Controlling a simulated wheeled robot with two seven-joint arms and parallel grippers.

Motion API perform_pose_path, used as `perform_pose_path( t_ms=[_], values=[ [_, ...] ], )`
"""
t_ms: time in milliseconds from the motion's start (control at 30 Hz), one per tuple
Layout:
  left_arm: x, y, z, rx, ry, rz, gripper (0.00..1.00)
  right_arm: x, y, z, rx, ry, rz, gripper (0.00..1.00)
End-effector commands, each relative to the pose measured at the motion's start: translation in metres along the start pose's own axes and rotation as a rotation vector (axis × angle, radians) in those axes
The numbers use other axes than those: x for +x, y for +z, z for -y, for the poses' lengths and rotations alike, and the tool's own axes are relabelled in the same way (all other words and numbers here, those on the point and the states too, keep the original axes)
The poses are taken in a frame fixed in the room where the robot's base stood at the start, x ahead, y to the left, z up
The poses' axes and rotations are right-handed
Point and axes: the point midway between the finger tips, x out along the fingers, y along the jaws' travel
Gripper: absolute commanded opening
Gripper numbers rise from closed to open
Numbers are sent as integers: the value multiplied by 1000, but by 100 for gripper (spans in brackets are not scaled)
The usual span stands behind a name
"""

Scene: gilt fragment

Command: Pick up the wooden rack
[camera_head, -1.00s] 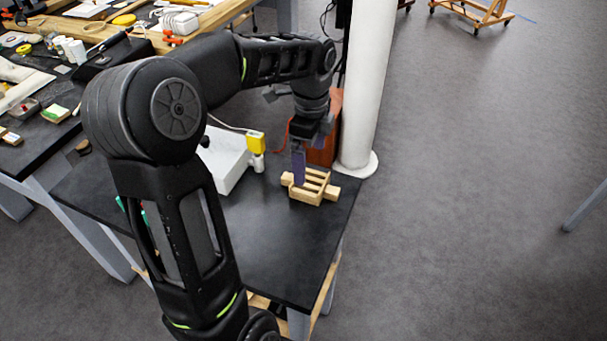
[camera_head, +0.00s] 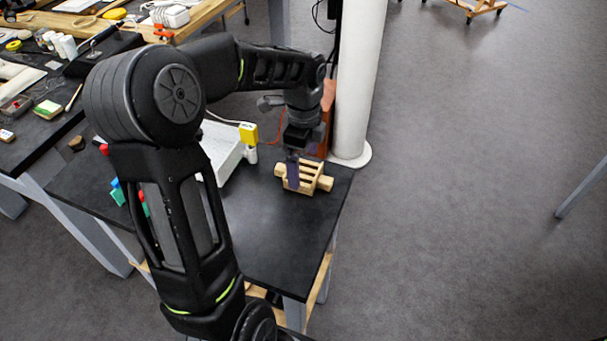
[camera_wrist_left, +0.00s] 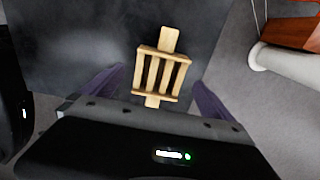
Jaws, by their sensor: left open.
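The wooden rack (camera_head: 308,178) is a small pale slatted frame with a tab at each end. It lies on the black table (camera_head: 270,235) near its far right corner. My left gripper (camera_head: 291,172) points down at the rack from above, its purple finger overlapping the rack's left part in the head view. In the left wrist view the rack (camera_wrist_left: 162,72) lies between the two spread purple fingers of my left gripper (camera_wrist_left: 160,92), with a gap on each side. The near tab is partly hidden by the gripper body. My right gripper is not in view.
A white column (camera_head: 358,90) stands just behind the table's far right corner, beside an orange-brown box (camera_head: 327,110). A white device (camera_head: 222,150) and a yellow-topped item (camera_head: 248,134) stand left of the rack. The table's front part is bare.

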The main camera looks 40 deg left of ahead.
Motion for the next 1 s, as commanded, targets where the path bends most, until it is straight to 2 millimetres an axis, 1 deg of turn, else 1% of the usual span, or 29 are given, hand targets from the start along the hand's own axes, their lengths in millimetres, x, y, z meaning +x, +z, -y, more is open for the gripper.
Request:
perform_pose_path(
  t_ms=[33, 133, 267, 867, 1000],
  values=[
    [7, 0, -2, 0, 6, 0, 98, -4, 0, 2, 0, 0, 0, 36],
    [22, 0, -2, 1, 4, -1, 98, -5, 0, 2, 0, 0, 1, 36],
    [33, 0, -1, 0, 2, 0, 98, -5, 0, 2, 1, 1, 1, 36],
    [34, 0, -1, 1, 0, 0, 98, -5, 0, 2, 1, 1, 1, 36],
    [34, 0, -1, 1, 0, 0, 87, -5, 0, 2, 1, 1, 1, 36]
  ],
)
